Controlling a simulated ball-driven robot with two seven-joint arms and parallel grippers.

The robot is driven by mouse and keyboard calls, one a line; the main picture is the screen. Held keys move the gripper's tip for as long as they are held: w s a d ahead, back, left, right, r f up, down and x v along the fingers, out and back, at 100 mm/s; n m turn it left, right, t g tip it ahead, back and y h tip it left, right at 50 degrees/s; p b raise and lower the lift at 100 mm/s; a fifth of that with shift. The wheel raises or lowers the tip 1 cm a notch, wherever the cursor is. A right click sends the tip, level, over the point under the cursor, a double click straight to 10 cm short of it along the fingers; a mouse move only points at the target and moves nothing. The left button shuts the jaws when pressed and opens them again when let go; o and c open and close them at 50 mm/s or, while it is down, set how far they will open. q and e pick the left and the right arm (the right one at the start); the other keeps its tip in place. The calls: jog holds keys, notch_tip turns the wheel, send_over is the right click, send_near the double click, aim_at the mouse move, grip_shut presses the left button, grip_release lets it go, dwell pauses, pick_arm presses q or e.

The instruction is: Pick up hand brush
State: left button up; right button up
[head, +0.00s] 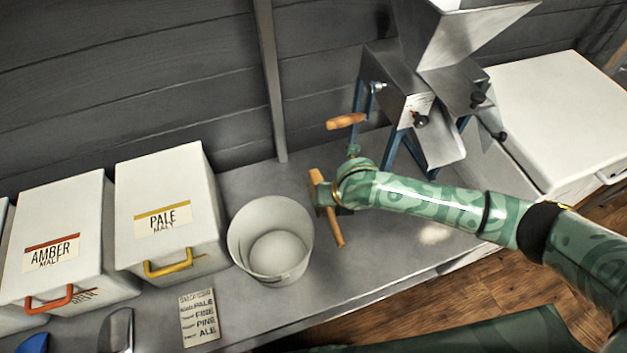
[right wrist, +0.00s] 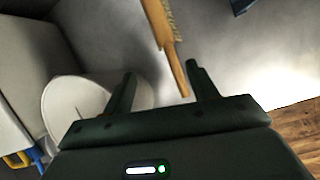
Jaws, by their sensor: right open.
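The hand brush (head: 338,232) has a light wooden handle and lies on the grey worktop, right of the white bucket. In the right wrist view the brush (right wrist: 159,25) shows its pale bristles, and its handle reaches down to between my finger tips. My right gripper (head: 324,196) is above the brush and hides its middle in the head view. In the right wrist view the gripper (right wrist: 160,72) is open, with one finger on each side of the handle's end and no visible grip on it. My left gripper is not in view.
The white bucket (head: 240,245) stands close left of the brush. A metal mill (head: 395,95) with a wooden crank handle (head: 345,121) stands behind. Malt bins (head: 190,200), a label card (head: 200,318) and a metal scoop (head: 117,330) are left. A pale powder patch (head: 434,234) lies right.

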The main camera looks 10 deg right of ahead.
aim_at(330, 209)
jog(key=w+f+b, duration=0.1)
jog(key=f+b, duration=0.1)
jog(key=f, duration=0.1)
jog(key=w+f+n+b, duration=0.1)
jog(key=f+b, duration=0.1)
jog(key=f, duration=0.1)
jog(key=w+f+n+b, duration=0.1)
jog(key=f+b, duration=0.1)
jog(key=f, duration=0.2)
jog(key=shift+w+d+h, duration=0.2)
jog(key=shift+h, duration=0.1)
jog(key=shift+w+f+b, duration=0.25)
jog(key=shift+f+b, duration=0.05)
jog(key=shift+b, duration=0.1)
jog(key=b+x, duration=0.3)
jog(key=x, duration=0.2)
jog(key=shift+a+r+b, duration=0.1)
jog(key=shift+a+b, duration=0.1)
jog(key=shift+b, duration=0.2)
jog(key=shift+w+f, duration=0.2)
jog(key=shift+r, duration=0.3)
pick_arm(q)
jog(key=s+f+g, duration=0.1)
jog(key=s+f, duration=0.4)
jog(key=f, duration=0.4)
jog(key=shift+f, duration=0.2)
pick_arm(e)
jog(key=c, duration=1.1)
